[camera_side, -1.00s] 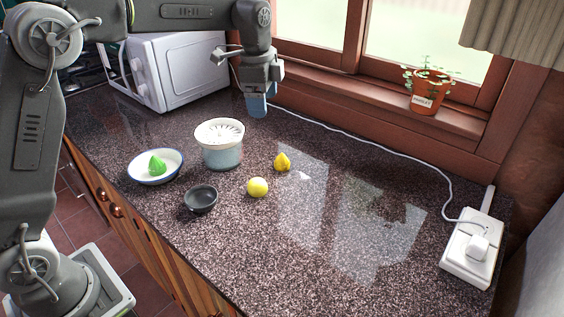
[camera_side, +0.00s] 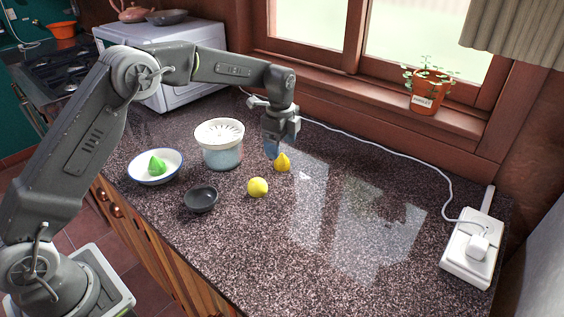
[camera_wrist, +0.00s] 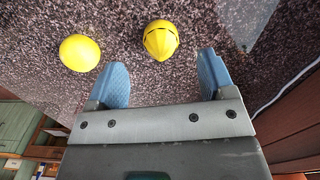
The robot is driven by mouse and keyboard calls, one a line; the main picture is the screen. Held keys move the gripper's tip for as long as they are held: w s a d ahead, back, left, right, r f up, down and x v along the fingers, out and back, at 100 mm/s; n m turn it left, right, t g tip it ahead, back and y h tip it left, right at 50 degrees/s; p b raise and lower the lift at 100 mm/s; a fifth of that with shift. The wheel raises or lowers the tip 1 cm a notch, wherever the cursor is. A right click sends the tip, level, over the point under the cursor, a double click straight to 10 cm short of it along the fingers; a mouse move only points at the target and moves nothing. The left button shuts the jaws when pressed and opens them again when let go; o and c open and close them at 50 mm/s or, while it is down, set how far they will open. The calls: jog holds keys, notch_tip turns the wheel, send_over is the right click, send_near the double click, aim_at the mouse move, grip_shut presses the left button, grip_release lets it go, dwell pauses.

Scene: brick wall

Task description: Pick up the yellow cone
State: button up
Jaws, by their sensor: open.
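The yellow cone (camera_side: 283,163) stands on the dark speckled counter, just right of the white-topped juicer. In the wrist view the cone (camera_wrist: 160,38) lies ahead of the fingertips, roughly centred between them and apart from them. My gripper (camera_side: 272,150) is close to the cone, at its upper left in the side view, and partly overlaps its edge there. In the wrist view my gripper (camera_wrist: 162,80) has its two blue fingers spread wide with nothing between them.
A lemon (camera_side: 257,187) lies close to the cone; it also shows in the wrist view (camera_wrist: 80,53). The juicer (camera_side: 221,156), a dark bowl (camera_side: 200,200) and a white bowl (camera_side: 137,177) with a green cone (camera_side: 157,166) stand left. A cable runs behind.

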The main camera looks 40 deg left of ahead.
aim_at(282, 159)
jog(key=shift+d+f, duration=0.15)
jog(key=shift+f, duration=1.15)
jog(key=shift+d+f, duration=0.1)
jog(key=shift+f, duration=1.2)
jog(key=c, duration=1)
